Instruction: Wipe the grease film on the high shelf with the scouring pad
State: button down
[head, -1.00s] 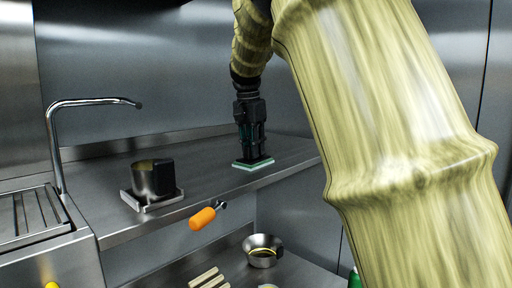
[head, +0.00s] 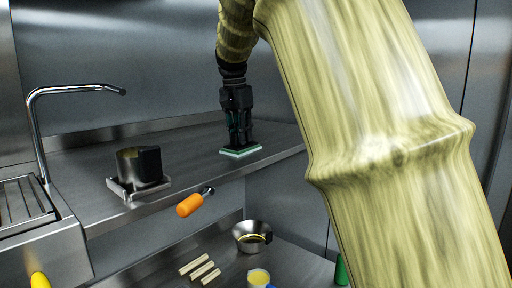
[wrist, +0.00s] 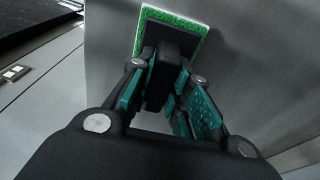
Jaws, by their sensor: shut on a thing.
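My gripper (head: 240,143) points down from above and is shut on the pad's dark grip. In the wrist view, the pad's green rim (wrist: 196,43) and grey face show beyond the fingers, with the dark grip (wrist: 163,75) between them. I cannot make out the grease film; part of the shelf is hidden by the pad and gripper.
A metal pot (head: 130,168) on a square base stands left on the shelf. An orange-handled tool (head: 190,205) juts at the front edge. A tap (head: 35,130) stands further left. Below are a metal bowl (head: 245,228), pale sticks and a yellow-filled cup (head: 258,278). A wall rises behind.

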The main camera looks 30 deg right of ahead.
jog(key=shift+r+p, duration=0.3)
jog(key=shift+r, duration=2.2)
jog(key=shift+f, duration=0.1)
